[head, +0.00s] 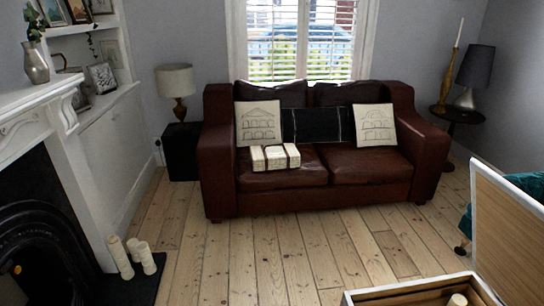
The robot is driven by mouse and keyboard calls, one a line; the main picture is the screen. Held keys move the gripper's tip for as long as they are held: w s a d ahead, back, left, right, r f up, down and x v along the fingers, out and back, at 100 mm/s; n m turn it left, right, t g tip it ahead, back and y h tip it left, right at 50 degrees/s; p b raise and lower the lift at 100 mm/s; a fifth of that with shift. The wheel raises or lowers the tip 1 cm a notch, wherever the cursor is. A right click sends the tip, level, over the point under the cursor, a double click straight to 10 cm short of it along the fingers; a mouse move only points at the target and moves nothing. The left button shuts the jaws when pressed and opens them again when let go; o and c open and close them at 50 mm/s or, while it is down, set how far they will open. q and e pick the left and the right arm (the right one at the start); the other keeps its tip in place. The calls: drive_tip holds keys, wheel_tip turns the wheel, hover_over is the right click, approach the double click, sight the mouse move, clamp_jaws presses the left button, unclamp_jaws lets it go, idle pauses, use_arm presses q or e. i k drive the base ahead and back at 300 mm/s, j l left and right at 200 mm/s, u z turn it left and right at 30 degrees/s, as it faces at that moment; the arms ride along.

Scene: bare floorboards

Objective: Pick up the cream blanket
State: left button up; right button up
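A cream bundle with dark brown bands (275,157), which looks like the folded blanket, lies on the left seat cushion of the dark red-brown leather sofa (300,185). It sits near the front of the seat, below the left cream cushion, and its top and front are in plain sight. Neither of my grippers shows in the head view.
Cream cushions (258,124) (375,125) and a black cushion (317,126) rest on the sofa. An open wooden box (412,288) stands at the lower right. Candles (121,257) stand by the left fireplace. Bare floorboards (270,250) lie clear before the sofa.

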sight(281, 155)
drive_tip(key=i+u, duration=0.2)
drive_tip(key=i, duration=1.25)
drive_tip(key=i+l, duration=0.1)
drive_tip(key=i, duration=0.7)
drive_tip(key=i+l, duration=0.15)
drive_tip(key=i, duration=1.95)
drive_tip(key=z, duration=0.05)
